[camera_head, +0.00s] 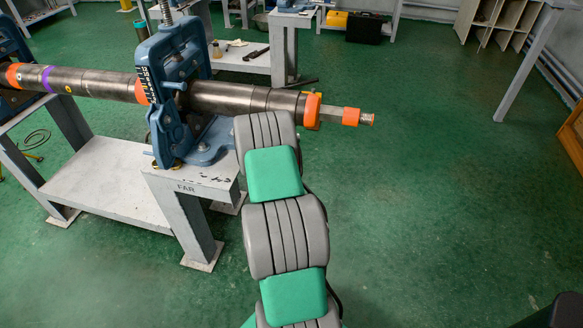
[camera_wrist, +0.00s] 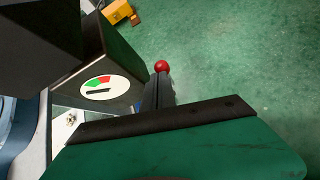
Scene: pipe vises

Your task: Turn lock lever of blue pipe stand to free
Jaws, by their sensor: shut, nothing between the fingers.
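The blue pipe stand (camera_head: 172,100) stands on the grey bench marked FAR and holds a long dark pipe (camera_head: 230,97) level. In the wrist view, a dark block carries a round white dial (camera_wrist: 98,88) with green and red sectors and a short black bar. A red ball knob (camera_wrist: 161,66) shows just beyond the tips of my gripper (camera_wrist: 158,88); the rest of its lever is hidden. I cannot tell whether the fingers touch the knob. The gripper is shut and empty. In the head view my arm hides the gripper and the lever.
The grey bench (camera_head: 100,185) stands under the pipe. The pipe's right end has orange collars (camera_head: 312,110) and sticks out past the stand, beyond my arm. The green floor (camera_head: 430,220) to the right is clear. A yellow object (camera_wrist: 117,11) is at the wrist view's top.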

